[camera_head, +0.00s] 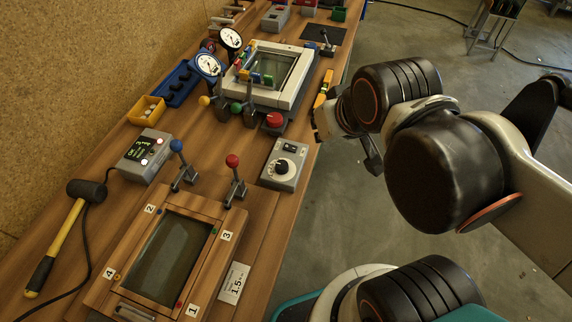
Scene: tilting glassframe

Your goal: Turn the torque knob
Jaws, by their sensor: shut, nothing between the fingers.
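A grey control box (276,176) sits near the right edge of the wooden bench. A round black knob (284,165) with a light dial around it is on its top face. I take this for the torque knob; its label is too small to read. My gripper (374,164) is in view at the end of my arm, beyond the bench's right edge, up and to the right of the knob. It is shut and empty, apart from the knob. My arm links hide part of it.
A wooden frame (125,277) with a dark pane lies nearest, below blue-topped (176,146) and red-topped levers (232,161). A display box (146,155) and a mallet (62,228) are left. A red knob (274,119) stands behind the control box. Open floor lies right of the bench.

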